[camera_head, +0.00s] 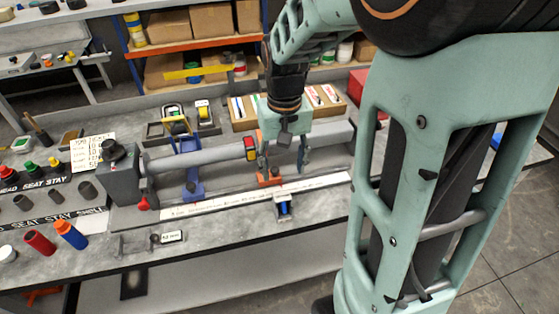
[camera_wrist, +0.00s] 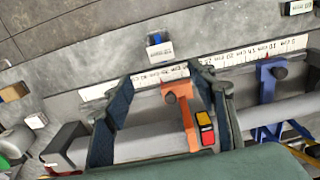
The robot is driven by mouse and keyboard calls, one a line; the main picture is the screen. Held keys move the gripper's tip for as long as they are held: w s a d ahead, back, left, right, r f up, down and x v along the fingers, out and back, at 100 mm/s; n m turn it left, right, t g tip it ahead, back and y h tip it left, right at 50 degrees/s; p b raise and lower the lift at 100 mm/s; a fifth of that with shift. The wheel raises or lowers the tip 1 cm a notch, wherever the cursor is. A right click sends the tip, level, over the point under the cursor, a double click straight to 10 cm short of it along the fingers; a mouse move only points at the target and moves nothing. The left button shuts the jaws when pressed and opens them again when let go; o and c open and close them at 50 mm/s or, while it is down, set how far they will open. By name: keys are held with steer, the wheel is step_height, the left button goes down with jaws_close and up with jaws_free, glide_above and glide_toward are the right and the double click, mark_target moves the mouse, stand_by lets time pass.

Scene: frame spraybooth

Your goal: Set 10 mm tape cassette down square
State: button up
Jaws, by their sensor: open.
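A small tape cassette with a white body and blue middle (camera_head: 284,208) sits on the grey bench in front of the white ruler strip. It also shows in the wrist view (camera_wrist: 159,49), apart from my fingers. Its size marking is too small to read. My gripper (camera_head: 286,160) is open and empty, pointing down over the grey tube at the orange support. In the wrist view the gripper (camera_wrist: 162,84) has its fingers spread on either side of the orange support (camera_wrist: 183,112), with the tube behind. Two other cassettes (camera_head: 173,112) (camera_head: 204,112) stand in dark holders at the back.
The grey tube (camera_head: 210,155) runs along the bench on a blue support (camera_head: 190,172) and the orange one. A ruler strip (camera_head: 240,199) lies before it. A white label (camera_head: 172,237) sits at the bench's front edge. Bare bench lies right of the cassette.

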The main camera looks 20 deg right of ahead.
steer(key=shift+s+d+f, duration=0.15)
steer(key=shift+f, duration=0.15)
glide_above(282, 196)
steer(key=f, duration=0.4)
steer(key=shift+d+f, duration=0.25)
steer(key=shift+f, duration=0.05)
steer(key=shift+a+f+p, duration=0.15)
steer(key=shift+f+p, duration=0.1)
steer(key=shift+f, duration=1.2)
steer(key=shift+a+f+p, duration=0.1)
steer(key=shift+f+p, duration=0.1)
steer(key=shift+f, duration=1.2)
steer(key=shift+c, duration=0.3)
steer(key=c, duration=1.4)
steer(key=shift+o, duration=0.2)
steer(key=shift+r, duration=0.1)
